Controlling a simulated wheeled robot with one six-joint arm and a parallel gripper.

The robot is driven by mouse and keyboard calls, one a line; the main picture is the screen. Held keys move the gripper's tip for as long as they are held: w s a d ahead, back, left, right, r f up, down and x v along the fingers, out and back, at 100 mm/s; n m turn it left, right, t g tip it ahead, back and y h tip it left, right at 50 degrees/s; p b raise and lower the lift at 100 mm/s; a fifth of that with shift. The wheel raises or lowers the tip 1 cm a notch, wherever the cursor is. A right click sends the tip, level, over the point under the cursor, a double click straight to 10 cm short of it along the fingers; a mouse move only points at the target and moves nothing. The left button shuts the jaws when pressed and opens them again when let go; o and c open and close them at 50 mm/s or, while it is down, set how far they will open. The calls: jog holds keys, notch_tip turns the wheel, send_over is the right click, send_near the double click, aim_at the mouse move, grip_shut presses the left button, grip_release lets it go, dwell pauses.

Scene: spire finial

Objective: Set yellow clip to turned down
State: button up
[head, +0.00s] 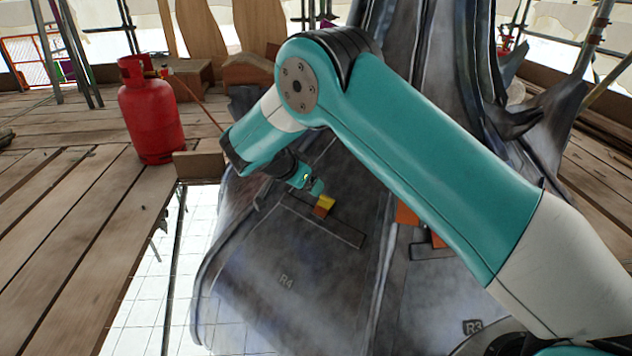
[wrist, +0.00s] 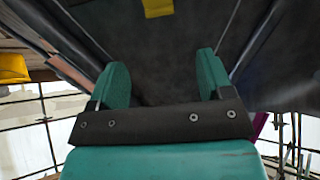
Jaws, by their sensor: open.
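A small yellow clip (head: 326,203) shows in the head view on the dark grey panel marked R4, just beyond my gripper (head: 314,186). An orange-brown piece (head: 320,212) lies against its lower side. In the wrist view my gripper (wrist: 164,82) is open, with two teal fingers apart and nothing between them. A yellow piece (wrist: 157,8) shows at the top edge, ahead of the gap and apart from the fingers. A second yellow piece is at the left edge. I cannot tell which one is the clip, or whether the clip is turned up or down.
The dark panel (head: 290,255) flares out below my gripper. Orange pieces (head: 406,214) sit on the neighbouring R3 panel, partly behind my arm. A red gas cylinder (head: 150,110) stands on the plank deck (head: 70,215) at left. An opening with a white grid lies beside the panel.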

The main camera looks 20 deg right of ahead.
jog(key=shift+p+v, duration=0.6)
jog(key=shift+v, duration=1.75)
jog(key=s+a+r+n+y+p, duration=0.15)
jog(key=s+r+n+y, duration=0.35)
jog(key=r, duration=0.5)
jog(key=s+a+r+n+g+y+p, duration=0.15)
jog(key=s+r+n, duration=0.3)
jog(key=s, duration=0.65)
jog(key=s+a+r+n+g+y+p, duration=0.1)
jog(key=s+r+n+y, duration=0.3)
jog(key=s, duration=0.6)
jog(key=s+a+r+n+g+y+p, duration=0.1)
jog(key=s+r+n, duration=0.4)
jog(key=s, duration=0.6)
notch_tip(320, 180, up, 37)
jog(key=n+p, duration=0.1)
jog(key=p, duration=3.7)
jog(key=shift+f, duration=0.25)
jog(key=shift+s, duration=0.1)
